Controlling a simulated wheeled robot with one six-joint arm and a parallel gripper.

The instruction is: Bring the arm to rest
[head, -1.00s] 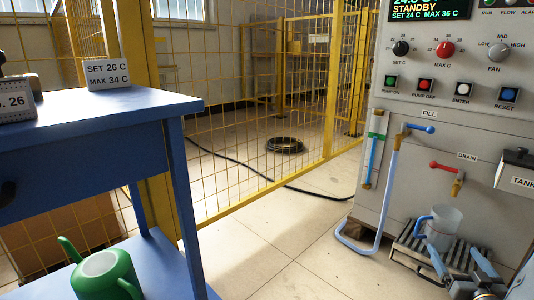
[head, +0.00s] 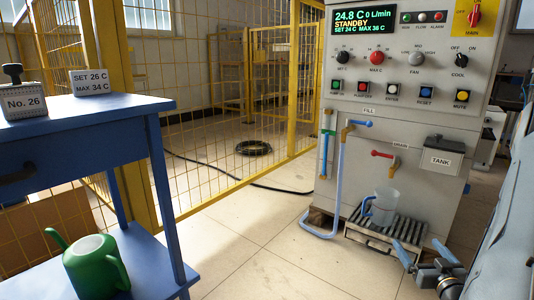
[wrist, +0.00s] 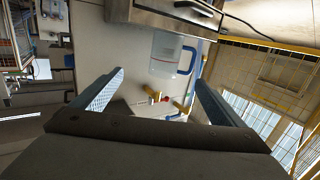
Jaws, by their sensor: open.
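My gripper (head: 422,248) is at the lower right of the head view, in front of the slatted drip tray, with its two blue fingers apart and nothing between them. It also shows in the wrist view (wrist: 160,80), fingers spread. A clear jug (head: 382,207) with a blue handle stands on the slatted tray (head: 358,240), beneath the drain tap. The jug (wrist: 165,55) lies beyond the fingertips in the wrist view, clear of them. My forearm runs along the right edge of the head view.
The heater cabinet (head: 455,215) has a lit display (head: 364,20) reading STANDBY, several knobs and buttons, and a red-handled drain tap (head: 389,155). A blue table (head: 75,118) and green watering can (head: 95,265) are at left. The floor (head: 250,240) between is bare.

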